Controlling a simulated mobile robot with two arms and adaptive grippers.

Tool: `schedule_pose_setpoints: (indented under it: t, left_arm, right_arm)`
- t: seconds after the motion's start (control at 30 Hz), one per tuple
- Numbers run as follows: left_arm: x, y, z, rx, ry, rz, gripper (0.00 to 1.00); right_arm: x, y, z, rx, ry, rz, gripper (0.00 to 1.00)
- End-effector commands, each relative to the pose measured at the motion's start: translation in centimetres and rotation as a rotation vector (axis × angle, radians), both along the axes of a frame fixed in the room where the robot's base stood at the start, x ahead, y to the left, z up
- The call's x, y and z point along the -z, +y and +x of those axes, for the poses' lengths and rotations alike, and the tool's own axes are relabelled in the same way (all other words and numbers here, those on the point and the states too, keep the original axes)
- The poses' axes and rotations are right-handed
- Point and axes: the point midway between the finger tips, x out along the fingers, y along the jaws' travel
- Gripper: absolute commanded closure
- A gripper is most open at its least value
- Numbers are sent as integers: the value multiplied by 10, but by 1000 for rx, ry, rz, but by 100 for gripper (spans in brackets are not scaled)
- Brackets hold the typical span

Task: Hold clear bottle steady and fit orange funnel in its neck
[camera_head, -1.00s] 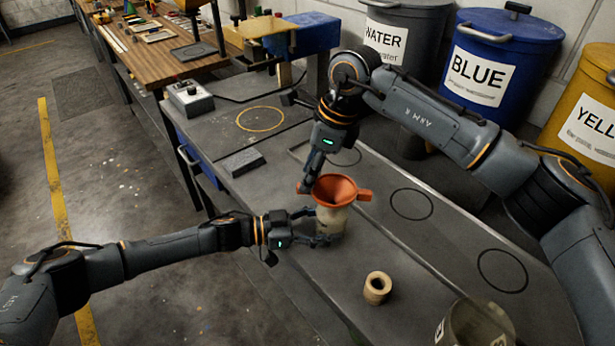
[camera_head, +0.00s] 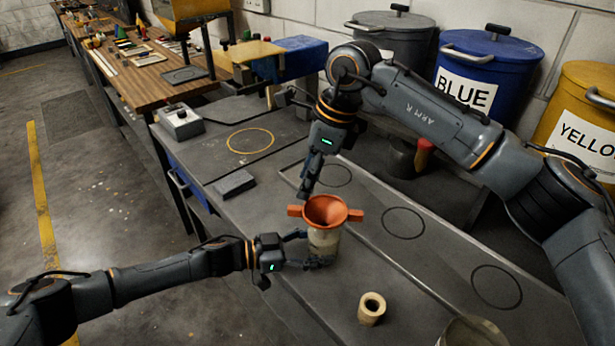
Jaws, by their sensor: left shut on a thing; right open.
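The orange funnel (camera_head: 326,210) sits wide end up on top of the clear bottle (camera_head: 323,244), which stands upright on the grey bench. The funnel's spout and the bottle's neck are hidden, so I cannot see how deep it sits. My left gripper (camera_head: 312,250) is shut on the bottle's body from the left. My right gripper (camera_head: 305,190) is open, pointing down just behind and above the funnel's left handle. It appears apart from the funnel.
A tan hollow cylinder (camera_head: 371,308) stands on the bench in front. A clear container (camera_head: 472,332) is cut off at the bottom edge. A dark grey block (camera_head: 234,184) and a switch box (camera_head: 181,122) lie to the left. Lidded bins, including the blue bin (camera_head: 486,65), stand behind.

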Motion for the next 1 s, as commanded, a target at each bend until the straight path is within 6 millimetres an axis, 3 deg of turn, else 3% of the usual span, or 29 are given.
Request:
schedule_pose_setpoints:
  t: [0.47, 0.5, 0.6, 1.0]
  left_arm:
    - [0, 0, 0, 0, 0, 0, 55]
    - [0, 0, 0, 0, 0, 0, 29]
    - [0, 0, 0, 0, 0, 0, 11]
    - [0, 4, -1, -1, 0, 1, 11]
  right_arm:
    - [0, 0, 0, 0, 0, 0, 57]
    - [0, 0, 0, 0, 0, 0, 57]
    - [0, 0, 0, 0, 0, 0, 57]
    - [0, 0, 0, 0, 0, 0, 57]
